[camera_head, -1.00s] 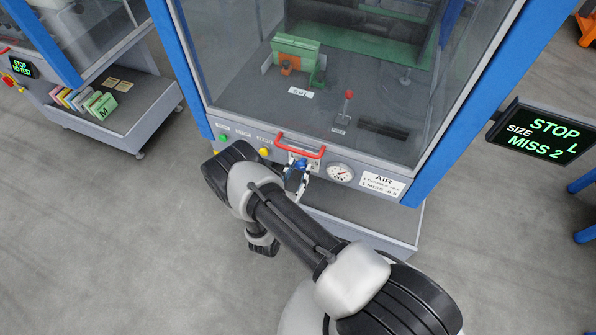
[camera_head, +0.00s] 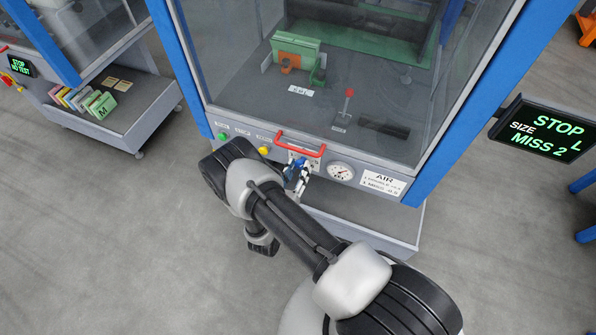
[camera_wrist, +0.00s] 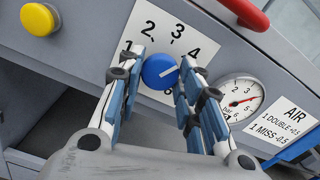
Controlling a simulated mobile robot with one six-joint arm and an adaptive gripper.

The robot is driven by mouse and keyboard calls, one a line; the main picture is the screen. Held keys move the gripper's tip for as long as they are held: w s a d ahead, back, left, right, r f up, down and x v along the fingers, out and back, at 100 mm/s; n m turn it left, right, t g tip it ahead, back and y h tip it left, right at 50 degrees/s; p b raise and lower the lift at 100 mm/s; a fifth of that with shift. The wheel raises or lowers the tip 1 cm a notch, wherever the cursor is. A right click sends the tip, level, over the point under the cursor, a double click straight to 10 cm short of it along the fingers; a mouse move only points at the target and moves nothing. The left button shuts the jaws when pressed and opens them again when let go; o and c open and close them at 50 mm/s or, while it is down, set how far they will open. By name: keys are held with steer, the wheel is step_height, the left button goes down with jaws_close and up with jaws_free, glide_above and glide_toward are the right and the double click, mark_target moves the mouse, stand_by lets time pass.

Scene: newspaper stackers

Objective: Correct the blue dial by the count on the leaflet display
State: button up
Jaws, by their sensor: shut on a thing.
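The blue dial (camera_wrist: 158,73) is a round knob on a white plate (camera_wrist: 142,17) numbered 1 to 4 and on, with the lower numbers partly hidden. Its white mark points right and slightly up, roughly toward 4. My gripper (camera_wrist: 160,82) is shut on the dial, one finger on each side; in the head view the dial is a small blue spot (camera_head: 291,172) beside my gripper (camera_head: 299,176). The display (camera_head: 543,131) at the right reads STOP, SIZE L, MISS 2.
A bar gauge (camera_wrist: 236,100) right of the dial has its red needle near 3. The AIR label (camera_wrist: 284,118) reads 1 DOUBLE +0.5, 1 MISS -0.5. A red handle (camera_wrist: 247,13) lies above; a yellow button (camera_wrist: 40,19) is at left. Another machine's display (camera_head: 20,67) reads STOP, NO TEST.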

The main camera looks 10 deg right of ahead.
steer(key=n, duration=0.5)
steer(key=shift+n+b, duration=0.3)
steer(key=shift+b, duration=0.1)
stand_by(0.3)
steer(key=o, duration=1.1)
steer(key=v, duration=1.2)
